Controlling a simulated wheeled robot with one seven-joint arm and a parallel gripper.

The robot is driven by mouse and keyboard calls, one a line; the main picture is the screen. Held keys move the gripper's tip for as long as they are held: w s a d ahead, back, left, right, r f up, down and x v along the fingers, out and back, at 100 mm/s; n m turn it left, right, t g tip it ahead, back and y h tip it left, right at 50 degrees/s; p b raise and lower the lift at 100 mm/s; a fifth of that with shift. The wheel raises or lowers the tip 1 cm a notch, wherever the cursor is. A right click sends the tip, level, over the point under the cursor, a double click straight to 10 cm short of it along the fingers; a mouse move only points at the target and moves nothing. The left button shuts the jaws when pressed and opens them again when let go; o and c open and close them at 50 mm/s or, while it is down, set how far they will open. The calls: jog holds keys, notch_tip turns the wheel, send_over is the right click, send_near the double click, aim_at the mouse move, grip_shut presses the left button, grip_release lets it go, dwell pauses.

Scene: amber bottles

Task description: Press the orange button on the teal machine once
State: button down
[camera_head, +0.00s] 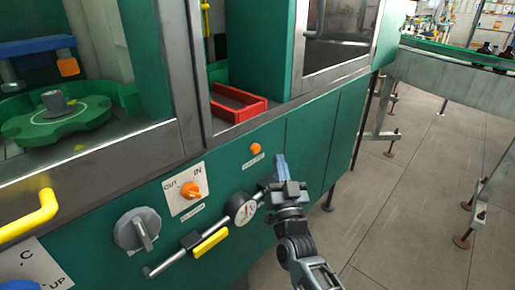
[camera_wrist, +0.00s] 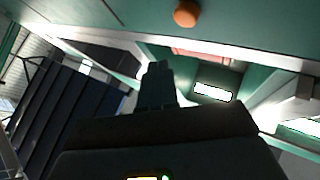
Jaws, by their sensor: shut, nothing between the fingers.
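The orange button (camera_head: 255,148) is a small round knob on the front of the teal machine (camera_head: 305,140), above a small white label. It also shows in the wrist view (camera_wrist: 186,13) at the top edge. My gripper (camera_head: 280,160) is shut and empty. In the head view its fingertips are a little right of and below the button, apart from it in the picture. In the wrist view the shut fingers (camera_wrist: 157,68) point up, below and left of the button. I cannot tell how far the fingertips are from the panel.
A yellow handle (camera_head: 30,217) juts out farther left. A conveyor (camera_head: 460,85) stands at right; the floor between is clear.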

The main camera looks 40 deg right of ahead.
jog(key=shift+w, duration=2)
jog(key=shift+w, duration=0.15)
dwell(0.4)
jog(key=shift+w, duration=0.25)
jog(key=shift+w, duration=0.45)
dwell(0.8)
jog(key=shift+s, duration=3.4)
